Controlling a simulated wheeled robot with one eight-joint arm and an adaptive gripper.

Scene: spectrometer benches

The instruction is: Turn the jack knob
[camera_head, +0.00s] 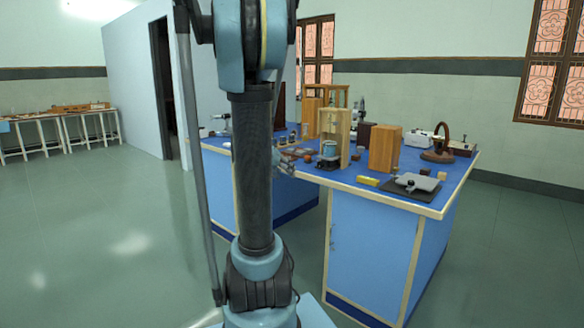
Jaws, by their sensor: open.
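A low device with a light grey plate (416,182) lies on a dark base at the front right of the blue-topped bench; it may be the jack. Its knob is too small to make out. My gripper (286,164) shows small and grey just right of my dark arm column, near the bench's left front part. It is open, with nothing visible between its fingers, and is well left of the grey-plated device. My column hides part of it.
The bench (452,193) holds a wooden frame (334,126), a wooden block (385,148), a yellow piece (367,181), a white box (419,139) and a brown ring-shaped stand (438,154). Open floor (110,235) lies left. A side table (60,117) stands far left.

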